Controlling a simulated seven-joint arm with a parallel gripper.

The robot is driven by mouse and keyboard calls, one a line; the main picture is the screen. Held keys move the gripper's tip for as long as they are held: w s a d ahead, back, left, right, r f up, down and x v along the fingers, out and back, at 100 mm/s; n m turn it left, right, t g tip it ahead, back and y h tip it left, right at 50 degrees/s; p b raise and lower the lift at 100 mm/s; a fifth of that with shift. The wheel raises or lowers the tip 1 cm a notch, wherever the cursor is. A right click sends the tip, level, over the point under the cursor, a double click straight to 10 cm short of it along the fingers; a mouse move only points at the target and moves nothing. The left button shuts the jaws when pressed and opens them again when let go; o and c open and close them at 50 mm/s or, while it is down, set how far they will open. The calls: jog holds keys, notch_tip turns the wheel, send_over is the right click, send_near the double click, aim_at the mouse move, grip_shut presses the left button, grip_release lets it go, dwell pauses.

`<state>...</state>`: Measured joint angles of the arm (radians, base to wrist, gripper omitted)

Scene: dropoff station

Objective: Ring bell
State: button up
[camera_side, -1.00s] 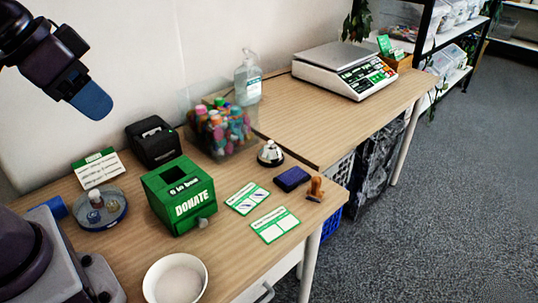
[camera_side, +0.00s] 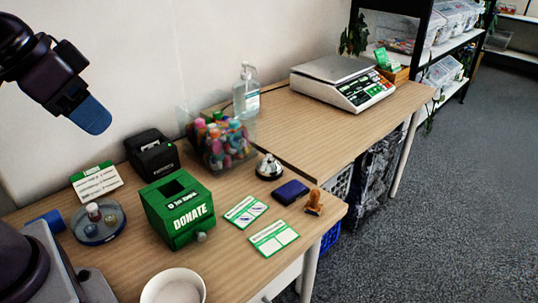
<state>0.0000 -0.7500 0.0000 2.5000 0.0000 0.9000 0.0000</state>
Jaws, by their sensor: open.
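The bell (camera_side: 269,167) is a small silver dome on a dark base. It stands on the wooden table, in front of the clear bin of colourful bottles. My gripper (camera_side: 93,115) is at the upper left, above the table and well apart from the bell. Its blue fingertip pad shows from the side, and I see nothing held in it. The bell lies to the right of my gripper and lower in the picture.
A green donate box (camera_side: 178,210), a black printer (camera_side: 152,154) and a clear bin of bottles (camera_side: 219,142) stand left of the bell. A blue stamp pad (camera_side: 290,192) and wooden stamp (camera_side: 313,203) lie to its right. A white bowl (camera_side: 173,285) is in front.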

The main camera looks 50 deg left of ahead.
grip_shut()
dwell(1.5)
